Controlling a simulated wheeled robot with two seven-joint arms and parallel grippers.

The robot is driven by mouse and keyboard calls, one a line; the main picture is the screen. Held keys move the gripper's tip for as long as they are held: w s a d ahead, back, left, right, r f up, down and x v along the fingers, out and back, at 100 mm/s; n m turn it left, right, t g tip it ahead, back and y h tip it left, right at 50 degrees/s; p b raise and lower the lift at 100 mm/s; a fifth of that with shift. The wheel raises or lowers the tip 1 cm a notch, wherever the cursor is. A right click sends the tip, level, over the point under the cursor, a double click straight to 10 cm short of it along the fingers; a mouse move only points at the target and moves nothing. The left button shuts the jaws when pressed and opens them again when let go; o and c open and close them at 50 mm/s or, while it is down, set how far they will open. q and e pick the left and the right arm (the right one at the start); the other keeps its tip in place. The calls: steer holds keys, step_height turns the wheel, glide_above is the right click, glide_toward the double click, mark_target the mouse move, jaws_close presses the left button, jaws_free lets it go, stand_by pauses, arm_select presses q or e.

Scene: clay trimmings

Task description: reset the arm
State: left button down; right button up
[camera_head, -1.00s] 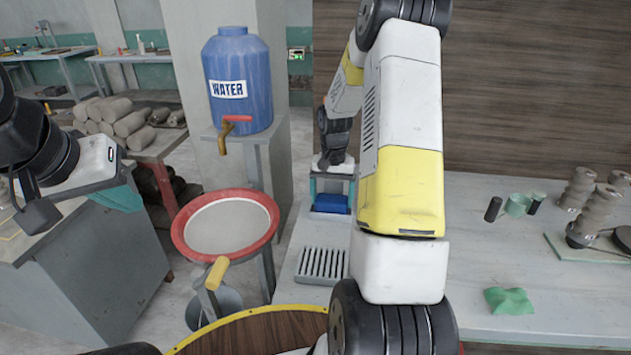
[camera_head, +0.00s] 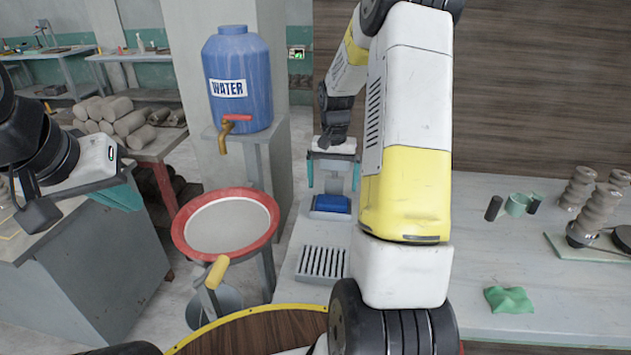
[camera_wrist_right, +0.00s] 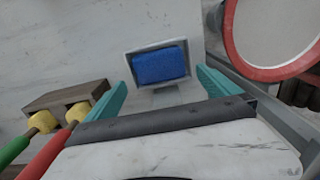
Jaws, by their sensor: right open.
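My right arm crosses the middle of the head view, and its right gripper (camera_head: 333,172) hangs over the far part of the grey table. Its teal fingers are spread apart with nothing between them. Just below is a blue sponge-like block (camera_head: 331,203) in a light tray. In the right wrist view the block (camera_wrist_right: 159,65) lies in the tray (camera_wrist_right: 133,60) ahead of the open fingers, apart from them. My left arm is at the left edge of the head view; teal finger parts of my left gripper (camera_head: 120,197) show there, but its opening is unclear.
A red-rimmed basin (camera_head: 226,222) and a blue water barrel (camera_head: 237,80) stand left of my right arm. A slotted rack (camera_head: 322,263) lies near the table edge. A green cloth (camera_head: 510,299) and grey stacked rolls (camera_head: 600,207) are at right. Yellow-tipped tools (camera_wrist_right: 42,122) show in the wrist view.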

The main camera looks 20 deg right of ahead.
step_height(320, 180, up, 2)
steer(key=shift+r, duration=0.1)
steer(key=s+a+r+n+t, duration=0.15)
steer(key=s+a+r, duration=0.25)
steer(key=r, duration=0.4)
steer(key=s+a+r+n+t, duration=0.1)
steer(key=s+a+r, duration=0.2)
steer(key=s, duration=0.3)
steer(key=s+a+r+n+t+y, duration=0.1)
steer(key=s+a+r+n+t, duration=0.1)
steer(key=s, duration=0.5)
steer(key=s+a+r+n+t+y, duration=0.1)
steer(key=s+a+r, duration=0.3)
steer(key=s, duration=0.3)
steer(key=shift+r+t, duration=0.35)
steer(key=shift+r, duration=0.45)
